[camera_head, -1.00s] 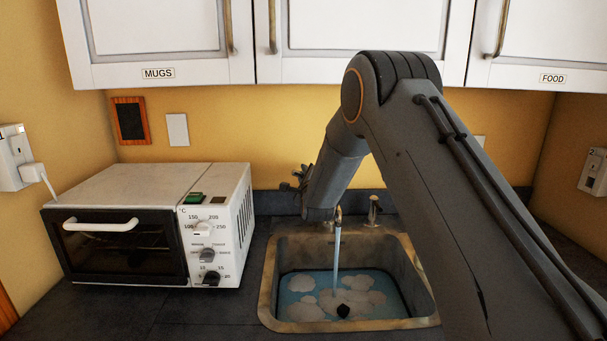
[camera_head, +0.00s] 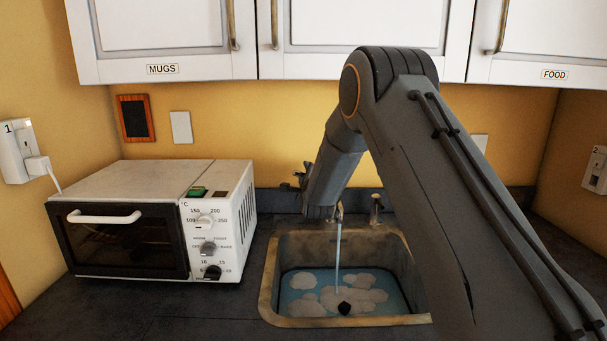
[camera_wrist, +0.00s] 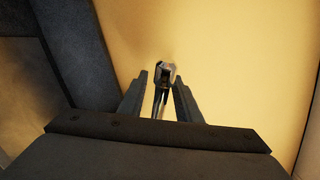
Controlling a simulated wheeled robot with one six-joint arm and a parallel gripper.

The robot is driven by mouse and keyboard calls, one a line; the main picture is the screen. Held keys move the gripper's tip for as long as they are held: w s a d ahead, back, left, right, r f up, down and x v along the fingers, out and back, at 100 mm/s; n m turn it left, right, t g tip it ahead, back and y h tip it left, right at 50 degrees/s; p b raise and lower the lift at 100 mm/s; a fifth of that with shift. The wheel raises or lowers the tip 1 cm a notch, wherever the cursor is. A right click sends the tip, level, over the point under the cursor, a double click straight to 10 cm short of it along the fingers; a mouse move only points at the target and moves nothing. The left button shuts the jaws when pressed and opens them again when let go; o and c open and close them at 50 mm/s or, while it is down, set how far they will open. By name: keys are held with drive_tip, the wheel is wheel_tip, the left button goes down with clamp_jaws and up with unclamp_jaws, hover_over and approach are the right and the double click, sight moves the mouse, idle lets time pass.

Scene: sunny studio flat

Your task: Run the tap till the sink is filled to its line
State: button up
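The sink (camera_head: 268,290) in the head view holds blue water (camera_head: 395,299) with pale foam-like patches and a dark round piece. A thin stream runs into it from the tap spout (camera_head: 340,208). A dark edge runs around the basin close to the water; I cannot tell whether it is the fill line. A small metal post (camera_head: 376,207) stands behind the sink. In the wrist view, my gripper (camera_wrist: 161,78) has its two fingers apart on either side of a metal tap-like piece (camera_wrist: 164,72), with gaps showing. In the head view my arm hides most of my gripper.
A white toaster oven (camera_head: 120,179) stands left of the sink on the dark counter (camera_head: 200,310). Cupboards labelled MUGS (camera_head: 162,69) and FOOD (camera_head: 554,74) hang above. Sockets (camera_head: 17,152) are on the side walls. My arm covers the counter's right side.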

drive_tip(key=s+b, duration=0.2)
drive_tip(key=s, duration=0.5)
drive_tip(key=shift+s, duration=0.4)
drive_tip(key=shift+d, duration=0.1)
idle(6.8)
